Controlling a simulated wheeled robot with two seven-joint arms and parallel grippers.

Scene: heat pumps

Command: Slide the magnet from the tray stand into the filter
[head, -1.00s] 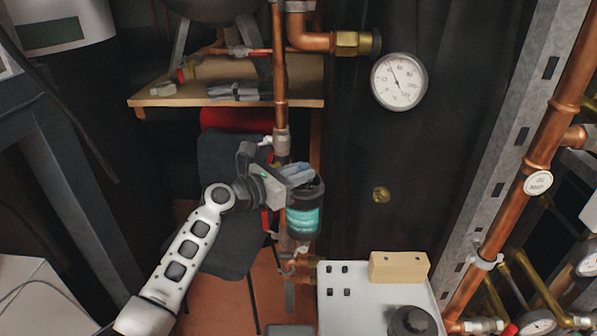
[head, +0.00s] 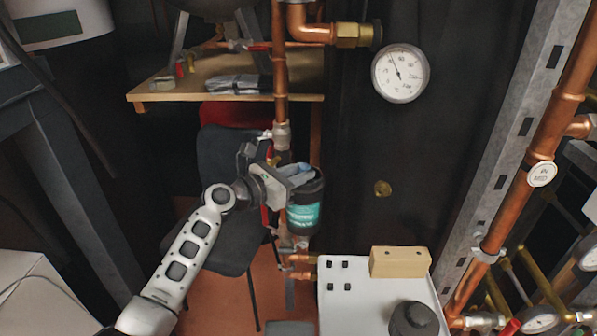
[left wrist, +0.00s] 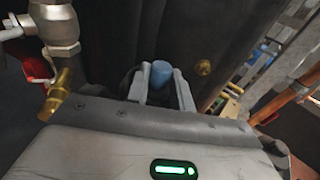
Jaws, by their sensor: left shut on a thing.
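The filter (head: 304,217) is a dark upright canister with a teal label, on the copper pipework in the middle of the head view. My left gripper (head: 302,178) is at its open-looking top, with the fingers over the rim. The gripper is shut on the magnet (left wrist: 161,73), whose blue rounded end shows between the fingers in the left wrist view. The magnet's lower part is hidden, so I cannot tell how deep it sits in the filter. The tray stand (head: 347,308) is white with small dark square marks, at the lower right of the filter. My right gripper is not in view.
A wooden block (head: 399,262) and a dark round knob-like thing (head: 412,320) are on the tray stand. A vertical copper pipe (head: 279,80) rises behind the gripper. A gauge (head: 400,73) is on the dark panel. A dark chair (head: 225,160) stands behind my arm.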

